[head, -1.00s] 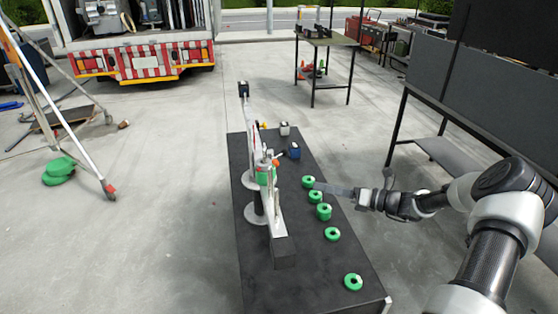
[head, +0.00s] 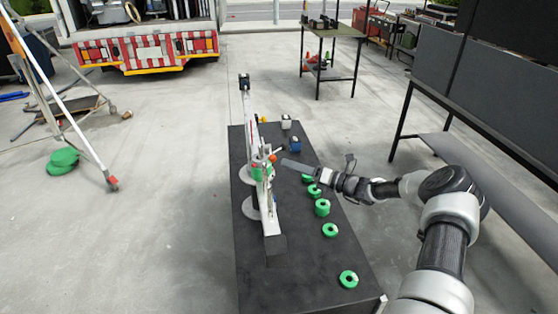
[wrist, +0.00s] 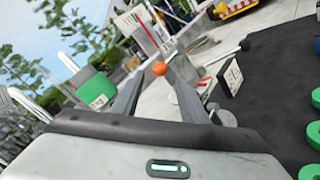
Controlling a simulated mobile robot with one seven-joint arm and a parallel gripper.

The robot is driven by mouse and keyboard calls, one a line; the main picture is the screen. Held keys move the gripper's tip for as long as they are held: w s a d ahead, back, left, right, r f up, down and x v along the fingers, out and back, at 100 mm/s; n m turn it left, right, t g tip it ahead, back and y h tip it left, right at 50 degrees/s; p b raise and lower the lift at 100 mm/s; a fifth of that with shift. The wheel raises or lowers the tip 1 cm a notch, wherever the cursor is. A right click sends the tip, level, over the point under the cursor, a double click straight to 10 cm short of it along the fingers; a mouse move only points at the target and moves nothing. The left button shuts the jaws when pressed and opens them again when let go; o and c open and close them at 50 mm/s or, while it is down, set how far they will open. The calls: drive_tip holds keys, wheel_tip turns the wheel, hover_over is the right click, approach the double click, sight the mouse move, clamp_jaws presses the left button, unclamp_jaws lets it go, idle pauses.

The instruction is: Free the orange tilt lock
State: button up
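The orange tilt lock (head: 274,157) is a small round knob on the upright white and grey rig (head: 268,205) on the black table. In the wrist view the orange knob (wrist: 159,68) appears in line with the gap between my fingertips. My gripper (head: 287,163) points left at the rig, with its tips close to the knob. In the wrist view its two fingers stand apart with nothing held between them. I cannot tell whether a fingertip touches the knob. A green part (head: 258,172) of the rig is just left of it.
The black table (head: 305,265) carries several green rings (head: 348,279) along its right side, below my gripper and arm. A blue box (head: 295,144) and a pale box (head: 286,122) stand behind the knob. A dark-topped bench (head: 435,150) is at the right.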

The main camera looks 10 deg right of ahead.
drive_tip(key=x, duration=0.5)
drive_tip(key=shift+w+a, duration=0.25)
clamp_jaws()
